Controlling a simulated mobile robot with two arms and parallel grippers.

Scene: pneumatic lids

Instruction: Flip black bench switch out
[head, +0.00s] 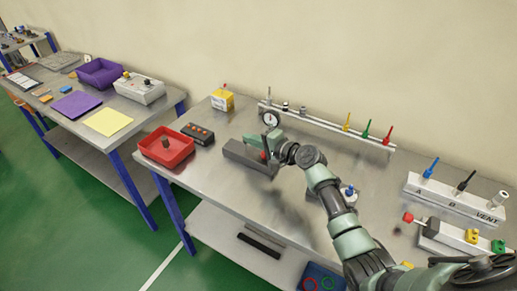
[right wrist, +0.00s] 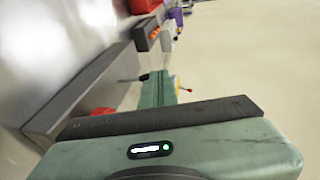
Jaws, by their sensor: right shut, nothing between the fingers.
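A black-handled lever (head: 465,183) stands on the white panel (head: 440,199) marked A, B and VENT, between a blue lever (head: 431,167) and a white one (head: 498,199). I cannot tell whether this is the bench switch the task names. My right gripper (head: 266,148) is shut and empty, over a long dark grey block (head: 243,157) near the middle of the bench and well left of that panel. The block also shows in the right wrist view (right wrist: 80,90), with the green gripper fingers (right wrist: 155,88) beside it. My left gripper is out of view.
A gauge (head: 270,119) stands just behind my right gripper. A red tray (head: 166,148) and a dark button box (head: 198,133) lie left. A back rail carries yellow, green and red levers (head: 366,130). My arm crosses the bench's right half.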

